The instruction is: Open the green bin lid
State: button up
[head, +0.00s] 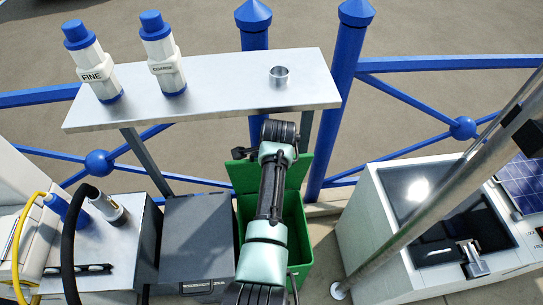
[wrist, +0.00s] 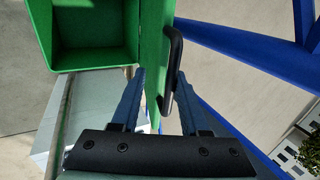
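The green bin stands below the metal shelf in the head view, partly behind my arm. Its green lid (head: 241,175) is raised at a steep angle, and the open inside (head: 296,225) of the bin shows. In the wrist view the bin's hollow (wrist: 95,30) is at the upper left, and the lid (wrist: 154,50) is seen nearly edge-on with its black handle (wrist: 174,65). My gripper (wrist: 158,85) has its fingers apart, one on each side of the lid edge and handle. Firm contact cannot be told. The fingers are not clear in the head view.
The metal shelf (head: 220,95) over the bin holds two white-and-blue bottles and a small metal cup (head: 278,75). A grey box (head: 198,240) stands left of the bin. Blue railing (head: 343,95) runs behind. A white console (head: 385,245) and slanted pole are at right.

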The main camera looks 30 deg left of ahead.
jog(key=v, duration=1.3)
